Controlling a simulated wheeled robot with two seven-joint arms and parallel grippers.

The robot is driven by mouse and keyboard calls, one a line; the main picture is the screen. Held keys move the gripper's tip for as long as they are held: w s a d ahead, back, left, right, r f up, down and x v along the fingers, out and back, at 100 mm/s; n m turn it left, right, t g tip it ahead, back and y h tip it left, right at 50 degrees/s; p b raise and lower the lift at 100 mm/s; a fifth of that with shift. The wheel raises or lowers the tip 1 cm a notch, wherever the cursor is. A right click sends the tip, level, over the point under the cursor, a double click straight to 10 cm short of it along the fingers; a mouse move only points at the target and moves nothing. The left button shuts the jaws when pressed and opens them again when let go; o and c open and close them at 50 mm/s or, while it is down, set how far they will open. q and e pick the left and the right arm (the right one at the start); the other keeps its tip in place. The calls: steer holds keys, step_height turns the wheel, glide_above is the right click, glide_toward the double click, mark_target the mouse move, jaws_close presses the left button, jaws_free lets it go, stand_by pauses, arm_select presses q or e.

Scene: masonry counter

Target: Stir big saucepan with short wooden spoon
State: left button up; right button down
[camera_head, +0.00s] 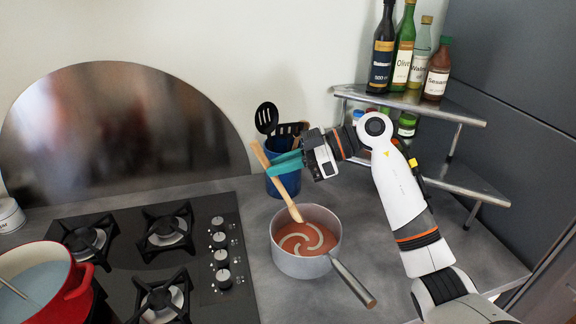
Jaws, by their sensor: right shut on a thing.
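The big saucepan (294,262) is grey metal with a long handle pointing to the lower right. It stands on the counter right of the hob and holds a red-brown sauce with a pale swirl. The short wooden spoon (281,188) is tilted, its lower end over the pan's far rim; I cannot tell whether it touches the rim or the sauce. My right gripper (284,163) has teal fingers and is shut on the spoon's upper part, above and behind the pan. My left gripper is not in view.
A blue utensil holder (284,182) with black utensils stands just behind the spoon. A corner shelf (430,104) with several bottles is at the back right. A red pot (75,282) sits on the black hob (128,235). Grey counter is free around the saucepan.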

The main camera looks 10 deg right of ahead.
mark_target(293, 204)
steer(key=shift+a+f+b, duration=0.25)
steer(key=shift+f+b, duration=0.15)
steer(key=shift+f, duration=0.1)
steer(key=shift+a+f+b, duration=0.25)
steer(key=shift+f+b, duration=0.15)
steer(key=shift+f, duration=0.05)
steer(key=shift+d+f, duration=0.3)
steer(key=shift+f, duration=0.3)
steer(key=shift+d+f, duration=0.25)
steer(key=shift+f, duration=0.3)
steer(key=shift+d+f+b, duration=0.3)
steer(key=shift+d+f, duration=0.2)
steer(key=shift+f, duration=0.65)
steer(key=shift+d+f+b, duration=0.25)
steer(key=shift+d+f, duration=0.2)
steer(key=shift+f, duration=0.65)
steer(key=shift+d+f+b, duration=0.3)
steer(key=shift+d+f, duration=0.2)
steer(key=shift+f, duration=0.65)
steer(key=shift+d, duration=0.1)
